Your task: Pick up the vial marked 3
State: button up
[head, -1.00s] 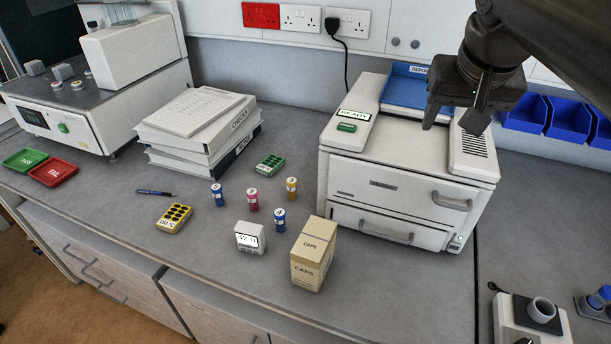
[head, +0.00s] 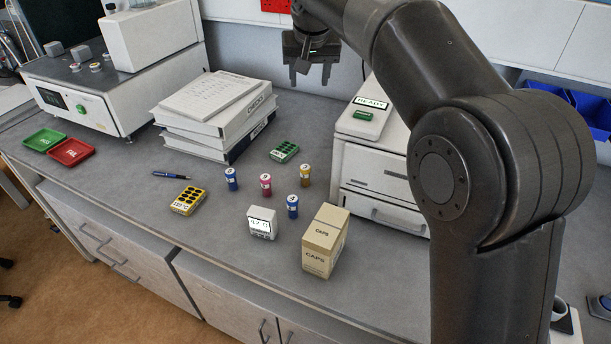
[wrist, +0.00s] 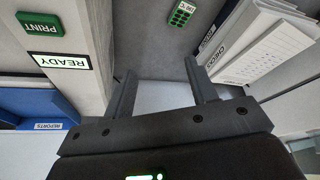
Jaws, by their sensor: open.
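Several small capped vials stand upright on the bench in the head view: a blue one (head: 231,180), a pink one (head: 265,185), a second blue one (head: 292,207) and a yellow one (head: 305,176). Their cap marks are too small to read, so I cannot tell which is marked 3. My gripper (head: 309,76) is open and empty, high above the back of the bench, behind the vials and well apart from them. The wrist view shows its two spread fingers (wrist: 161,72) with nothing between them and no vial in sight.
Binders (head: 218,125) are stacked to the left. The printer (head: 355,155) stands right, partly hidden by my arm.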

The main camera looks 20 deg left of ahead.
aim_at(305, 167)
jog(key=f, duration=1.6)
jog(key=a+f, duration=0.1)
jog(key=f, duration=0.8)
jog(key=x, duration=0.4)
jog(key=shift+s+d+f, duration=0.1)
jog(key=shift+s+f, duration=0.05)
jog(key=shift+f, duration=0.1)
jog(key=shift+c, duration=0.3)
jog(key=c, duration=1)
jog(key=shift+r, duration=0.15)
